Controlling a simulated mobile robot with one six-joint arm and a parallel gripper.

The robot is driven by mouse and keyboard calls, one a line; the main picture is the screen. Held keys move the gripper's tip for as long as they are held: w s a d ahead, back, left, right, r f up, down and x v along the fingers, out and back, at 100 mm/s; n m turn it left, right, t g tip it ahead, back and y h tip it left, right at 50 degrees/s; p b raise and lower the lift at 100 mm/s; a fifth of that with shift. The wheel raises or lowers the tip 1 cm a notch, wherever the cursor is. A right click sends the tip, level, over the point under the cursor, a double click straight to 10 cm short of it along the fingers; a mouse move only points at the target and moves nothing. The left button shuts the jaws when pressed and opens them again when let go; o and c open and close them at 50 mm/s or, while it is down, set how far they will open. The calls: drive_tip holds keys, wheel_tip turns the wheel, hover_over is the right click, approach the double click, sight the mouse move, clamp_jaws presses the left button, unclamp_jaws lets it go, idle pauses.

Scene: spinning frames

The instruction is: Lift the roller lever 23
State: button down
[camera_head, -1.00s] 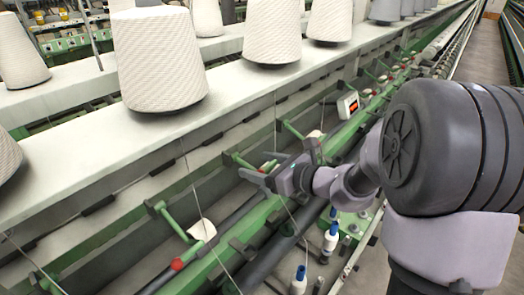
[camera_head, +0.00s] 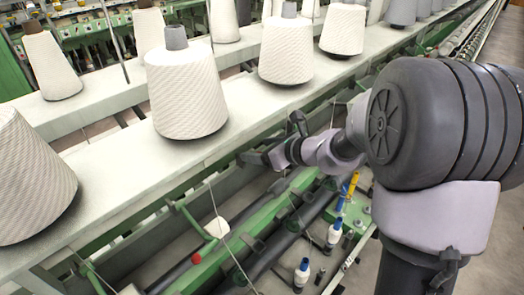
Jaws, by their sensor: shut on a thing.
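My gripper (camera_head: 266,153) is shut at the machine's edge, in the middle of the picture, just below the white shelf. The jaws are small and dark here, and the roller lever between them is mostly hidden. No number 23 can be read. A neighbouring green roller lever (camera_head: 190,222) stands to the lower left, with a white roller (camera_head: 217,227) and a red knob (camera_head: 196,258). It is clear of my gripper.
The white shelf (camera_head: 110,170) carries large white yarn cones (camera_head: 187,95) close behind my gripper. Thin yarns run down in front of the machine. Blue-and-white bobbins (camera_head: 334,234) stand on the green rail below. A floor aisle lies at the right.

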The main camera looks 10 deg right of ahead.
drive_tip(key=c, duration=0.6)
unclamp_jaws()
drive_tip(key=o, duration=0.4)
drive_tip(key=shift+w+a, duration=0.15)
drive_tip(key=v, duration=1.7)
drive_tip(key=shift+s, duration=0.2)
